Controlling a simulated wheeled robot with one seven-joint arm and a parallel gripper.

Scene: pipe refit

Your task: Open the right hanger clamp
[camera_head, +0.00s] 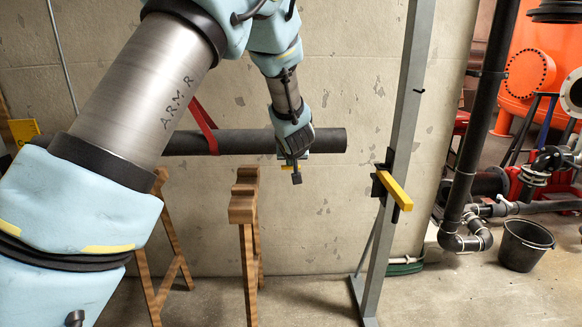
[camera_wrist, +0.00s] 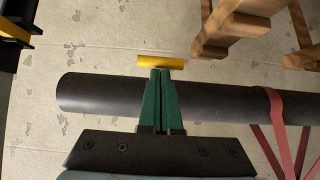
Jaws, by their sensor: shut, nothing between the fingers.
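The right hanger clamp is a dark bracket with a yellow lever (camera_head: 394,187) on the grey upright post (camera_head: 398,140). The lever sticks out from the post, slanting down to the right. A dark and yellow part of it shows at the upper left edge of the wrist view (camera_wrist: 14,32). My gripper (camera_head: 296,176) is well left of the clamp, in front of the dark pipe near its right end. In the wrist view its green fingers (camera_wrist: 160,72) are shut and empty, with a small yellow piece (camera_wrist: 161,62) at their tips. I cannot tell what that piece belongs to.
The dark pipe (camera_head: 250,142) runs level, with a red strap (camera_head: 204,125) around it. Wooden trestles (camera_head: 244,205) stand below it. A black bucket (camera_head: 525,244) and dark pipework (camera_head: 470,140) stand to the right. There is free room between pipe end and post.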

